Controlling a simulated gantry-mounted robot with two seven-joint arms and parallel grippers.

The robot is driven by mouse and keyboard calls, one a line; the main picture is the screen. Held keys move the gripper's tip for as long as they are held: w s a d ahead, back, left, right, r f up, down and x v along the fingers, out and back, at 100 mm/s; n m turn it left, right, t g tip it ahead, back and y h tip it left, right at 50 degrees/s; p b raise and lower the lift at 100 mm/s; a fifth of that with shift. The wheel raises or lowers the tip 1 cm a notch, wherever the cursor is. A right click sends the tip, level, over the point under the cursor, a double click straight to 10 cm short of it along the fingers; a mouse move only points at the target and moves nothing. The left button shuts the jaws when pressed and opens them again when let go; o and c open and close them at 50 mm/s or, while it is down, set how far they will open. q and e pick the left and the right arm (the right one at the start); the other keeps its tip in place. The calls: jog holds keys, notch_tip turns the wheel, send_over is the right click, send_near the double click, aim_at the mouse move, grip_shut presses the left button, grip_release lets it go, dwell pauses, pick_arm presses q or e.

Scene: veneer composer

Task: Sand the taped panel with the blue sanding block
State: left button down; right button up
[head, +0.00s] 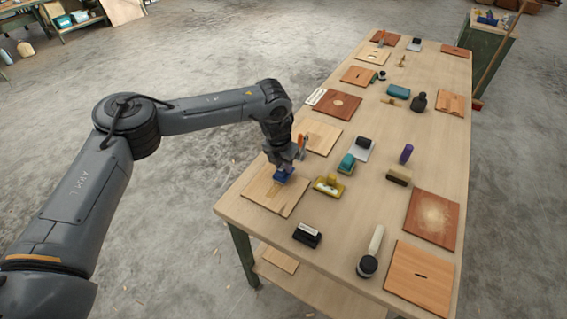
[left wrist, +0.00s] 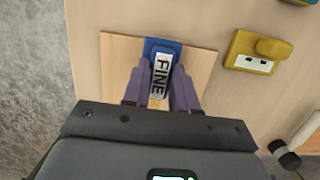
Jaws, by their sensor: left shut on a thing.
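My left gripper (head: 285,168) is shut on the blue sanding block (head: 283,177) over a pale wooden panel (head: 262,186) at the table's near left edge. In the left wrist view the blue block (left wrist: 168,45) sits between the purple fingers and bears a white label reading "FINE". The same panel (left wrist: 117,60) lies under it there. The block is at or just above the panel; I cannot tell if they touch. A faint darker patch shows on the panel by the block; I cannot make out whether it is tape. My right gripper is not in view.
A yellow block tool (head: 328,186) lies just right of the panel, and a black block (head: 307,235) lies nearer. A teal block (head: 346,163), several other panels and a white-handled tool (head: 370,255) share the table (head: 340,220). Bare tabletop lies around the yellow tool.

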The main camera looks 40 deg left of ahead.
aim_at(279, 178)
pick_arm(q)
jog(key=shift+f, duration=0.55)
dwell(0.9)
jog(key=shift+s+d+r+p, duration=0.1)
jog(key=shift+s+r+p, duration=0.05)
jog(key=shift+s+p, duration=0.75)
jog(key=shift+s+d+p, duration=0.2)
jog(key=shift+s+p, duration=0.55)
jog(key=shift+s, duration=0.1)
jog(key=shift+s+d+p, duration=0.1)
jog(key=shift+s+p, duration=0.4)
jog(key=shift+s, duration=0.25)
jog(key=shift+s, duration=0.1)
